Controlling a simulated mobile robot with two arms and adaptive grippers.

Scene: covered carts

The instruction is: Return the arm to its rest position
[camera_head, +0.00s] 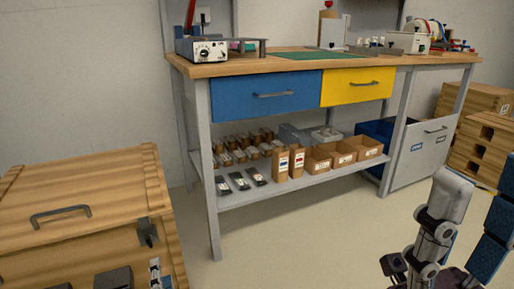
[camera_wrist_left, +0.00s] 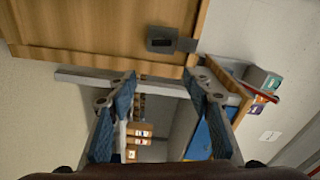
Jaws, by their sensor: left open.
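My left gripper (camera_head: 480,198) shows at the lower right of the head view, pointing up, with one grey linked finger and one blue-padded finger apart. In the left wrist view the gripper (camera_wrist_left: 164,92) is open, its two blue-padded fingers spread with nothing between them. It is in free space, with the workbench beyond it. My right gripper is in neither view.
A wooden chest (camera_head: 85,190) with a handle and latch stands at the left. A workbench (camera_head: 225,68) has blue (camera_head: 265,95) and yellow (camera_head: 355,86) drawers and a loaded lower shelf. Wooden crates (camera_head: 482,145) stand at the right. The floor between is clear.

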